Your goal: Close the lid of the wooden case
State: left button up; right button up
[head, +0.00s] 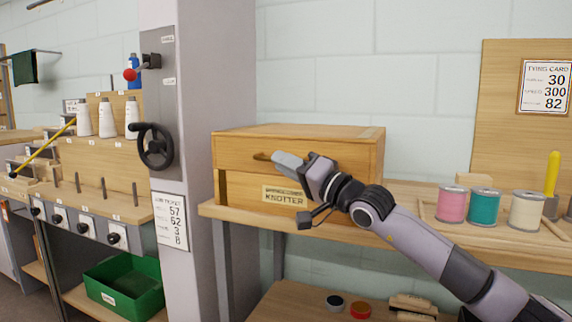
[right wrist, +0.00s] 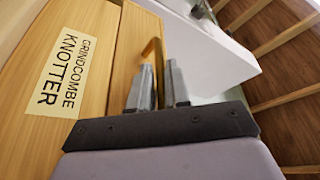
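The wooden case (head: 230,188) stands on the bench, with a "Grindcombe Knotter" label on its front; the label (right wrist: 62,72) also shows in the right wrist view. Its lid (head: 300,132) lies level over the body, with a seam between them; I cannot tell whether it is fully shut. A brown handle (head: 262,156) sticks out of the lid's front and shows in the right wrist view (right wrist: 152,48). My right gripper (head: 280,161) is at the lid's front beside the handle, its fingers (right wrist: 160,85) slightly apart, nothing visible between them. Contact is unclear. My left gripper is out of view.
A grey column (head: 190,100) with a black handwheel (head: 155,146) stands left of the case. Pink (head: 452,204), teal (head: 484,206) and cream (head: 527,210) spools stand on the bench to the right. A green bin (head: 125,285) sits low left. Space above the case is clear.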

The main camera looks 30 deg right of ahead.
jog(key=o, duration=0.3)
jog(key=shift+w+d+f, duration=0.1)
jog(key=shift+d+f, duration=0.1)
jog(key=shift+f, duration=0.45)
jog(key=shift+o, duration=0.2)
jog(key=shift+r, duration=0.15)
jog(key=shift+r, duration=0.1)
jog(key=v, duration=0.7)
jog(key=shift+b, duration=0.35)
